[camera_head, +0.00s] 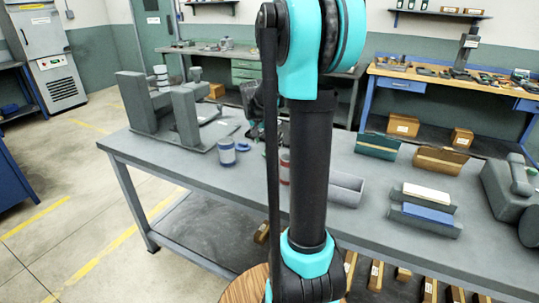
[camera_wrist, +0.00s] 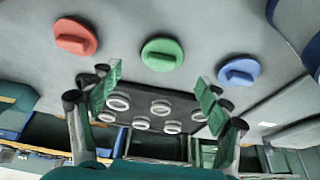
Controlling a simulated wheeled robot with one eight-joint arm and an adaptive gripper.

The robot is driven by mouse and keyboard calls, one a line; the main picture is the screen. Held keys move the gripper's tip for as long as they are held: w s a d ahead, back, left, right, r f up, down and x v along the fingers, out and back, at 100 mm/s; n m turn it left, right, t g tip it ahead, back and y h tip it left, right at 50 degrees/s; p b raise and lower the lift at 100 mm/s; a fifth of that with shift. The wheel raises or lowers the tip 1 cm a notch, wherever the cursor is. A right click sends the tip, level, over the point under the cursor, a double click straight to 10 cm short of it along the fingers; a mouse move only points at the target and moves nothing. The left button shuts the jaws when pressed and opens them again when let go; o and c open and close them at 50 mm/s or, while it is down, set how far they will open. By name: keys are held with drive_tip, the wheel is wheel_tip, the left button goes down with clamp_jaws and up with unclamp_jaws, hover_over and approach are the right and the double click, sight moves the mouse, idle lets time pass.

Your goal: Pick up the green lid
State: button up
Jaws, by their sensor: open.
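The green lid (camera_wrist: 162,55) is a round disc with a raised grip bar. It lies on the grey table top (camera_wrist: 195,22) in the wrist view, between the red lid (camera_wrist: 75,37) on the left and the blue lid (camera_wrist: 239,71) on the right. My gripper (camera_wrist: 158,82) is open, with its two green-padded fingers spread and nothing between them. In the picture the green lid sits just above the gap between the fingertips, apart from both. In the head view my arm hides the green lid.
A dark holder (camera_wrist: 150,108) with several pale rings shows between my fingers in the wrist view.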

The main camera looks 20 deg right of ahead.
sight(269, 150)
drive_tip(key=x, duration=0.5)
drive_tip(key=shift+a, duration=0.15)
drive_tip(key=c, duration=0.9)
